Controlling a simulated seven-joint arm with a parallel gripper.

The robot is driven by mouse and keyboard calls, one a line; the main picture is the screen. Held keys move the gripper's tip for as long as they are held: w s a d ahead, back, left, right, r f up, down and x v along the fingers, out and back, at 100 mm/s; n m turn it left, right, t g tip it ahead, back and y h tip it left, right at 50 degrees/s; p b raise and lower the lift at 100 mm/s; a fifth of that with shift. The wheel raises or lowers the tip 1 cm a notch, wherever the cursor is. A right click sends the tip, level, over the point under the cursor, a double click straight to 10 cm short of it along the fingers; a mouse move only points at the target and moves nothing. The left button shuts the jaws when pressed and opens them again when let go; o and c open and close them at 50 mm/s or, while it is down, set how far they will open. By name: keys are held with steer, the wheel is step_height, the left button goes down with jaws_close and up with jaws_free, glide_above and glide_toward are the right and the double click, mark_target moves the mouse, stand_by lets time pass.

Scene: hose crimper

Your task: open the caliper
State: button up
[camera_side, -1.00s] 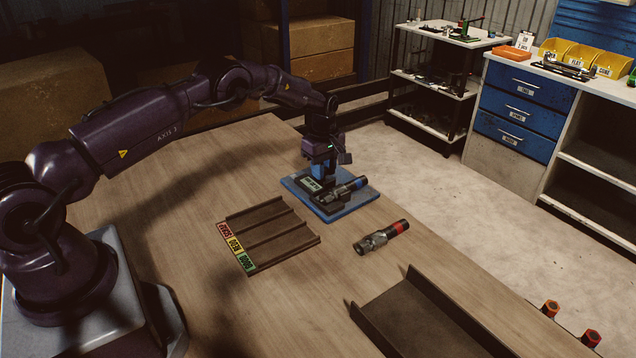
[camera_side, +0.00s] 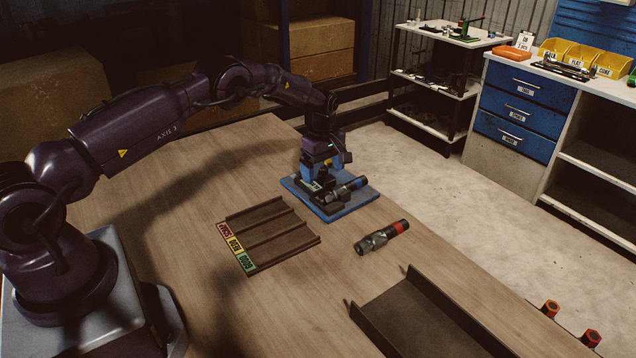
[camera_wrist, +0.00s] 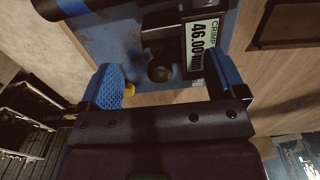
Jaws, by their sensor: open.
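The caliper (camera_side: 316,184) is a dark device on a blue base plate (camera_side: 346,211) at the table's far end. In the wrist view its display (camera_wrist: 202,42) reads 46.00 mm, with a round black knob (camera_wrist: 160,70) beside it. A hose piece with a blue band (camera_side: 346,189) lies at the caliper, and its blue end also shows at the top left of the wrist view. My gripper (camera_side: 320,168) is over the caliper. Its blue fingers stand apart on either side of the knob, also in the wrist view (camera_wrist: 165,78). Whether they touch anything is unclear.
A brown sorting rack (camera_side: 282,248) with coloured labels stands left of a loose hose piece with a red band (camera_side: 382,237). A dark tray (camera_side: 420,318) is at the front right. Bare table lies around the rack.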

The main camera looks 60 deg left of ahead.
steer(key=shift+r, duration=4.35)
steer(key=shift+w+m, duration=0.1)
steer(key=shift+m, duration=0.4)
steer(key=s+f+m, duration=0.2)
steer(key=s, duration=0.1)
steer(key=shift+d+m+g, duration=0.1)
steer(key=shift+m+g, duration=0.2)
steer(key=shift+g, duration=0.1)
steer(key=s+d+r+m+t, duration=0.1)
steer(key=s+d+r+m, duration=0.4)
steer(key=s+r, duration=0.25)
steer(key=s+d+r+m, duration=0.4)
steer(key=s+r, duration=0.2)
steer(key=r, duration=0.2)
steer(key=s+d+r+m+t, duration=0.2)
steer(key=s+d+r+m, duration=0.1)
steer(key=s, duration=0.6)
steer(key=s+d+r+m+t, duration=0.2)
steer(key=s+d+r, duration=0.3)
steer(key=s, duration=0.4)
steer(key=shift+r+m+t, duration=0.4)
steer(key=shift+r+t, duration=0.15)
steer(key=shift+t, duration=0.15)
